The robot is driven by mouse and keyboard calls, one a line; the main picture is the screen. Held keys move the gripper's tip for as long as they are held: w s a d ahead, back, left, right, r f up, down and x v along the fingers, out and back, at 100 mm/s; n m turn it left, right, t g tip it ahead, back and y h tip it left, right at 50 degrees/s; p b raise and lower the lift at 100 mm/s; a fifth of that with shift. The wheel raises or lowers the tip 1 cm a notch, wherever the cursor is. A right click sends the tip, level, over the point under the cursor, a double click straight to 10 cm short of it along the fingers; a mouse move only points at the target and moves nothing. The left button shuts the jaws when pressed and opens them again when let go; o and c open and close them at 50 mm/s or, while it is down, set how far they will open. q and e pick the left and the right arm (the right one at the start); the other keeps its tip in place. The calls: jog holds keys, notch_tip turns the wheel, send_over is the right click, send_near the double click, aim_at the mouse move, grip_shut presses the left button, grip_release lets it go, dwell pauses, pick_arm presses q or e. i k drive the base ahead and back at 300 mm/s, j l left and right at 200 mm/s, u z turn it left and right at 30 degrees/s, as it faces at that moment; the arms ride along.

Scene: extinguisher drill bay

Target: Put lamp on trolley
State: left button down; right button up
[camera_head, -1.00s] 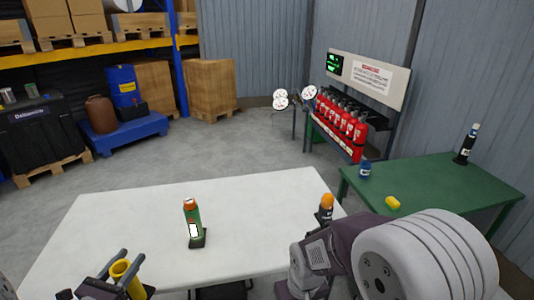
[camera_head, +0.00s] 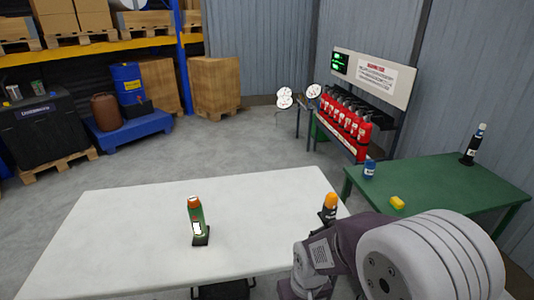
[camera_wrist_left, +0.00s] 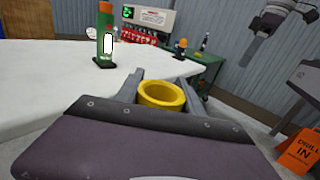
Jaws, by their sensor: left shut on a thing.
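My left gripper (camera_wrist_left: 160,88) shows only in the left wrist view, out of the head view. Its two grey fingers are shut on a yellow, round-rimmed, hollow-topped thing (camera_wrist_left: 163,93), likely the lamp. It is held upright at the near side of the white table (camera_head: 130,240); its lower part is hidden by my wrist. My right arm shows in the head view, but its gripper does not. A dark gripper-like part (camera_wrist_left: 262,22) at the top right of the left wrist view may be mine; its jaws are unclear. I cannot make out a trolley.
An orange sign (camera_wrist_left: 300,148) shows low right.

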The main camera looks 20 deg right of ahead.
aim_at(427, 182)
jog(key=l+z, duration=0.1)
jog(key=l, duration=0.4)
jog(key=l+z, duration=0.1)
jog(key=l, duration=0.4)
jog(key=l+z, duration=0.15)
jog(key=l, duration=0.35)
jog(key=i+l+z, duration=0.1)
jog(key=l, duration=0.4)
jog(key=l+z, duration=0.1)
jog(key=l, duration=0.4)
jog(key=i+l+z, duration=0.1)
jog(key=l, duration=0.35)
jog(key=i+l+z, duration=0.15)
jog(key=l, duration=0.35)
jog(key=i+l+z, duration=0.1)
jog(key=l, duration=0.35)
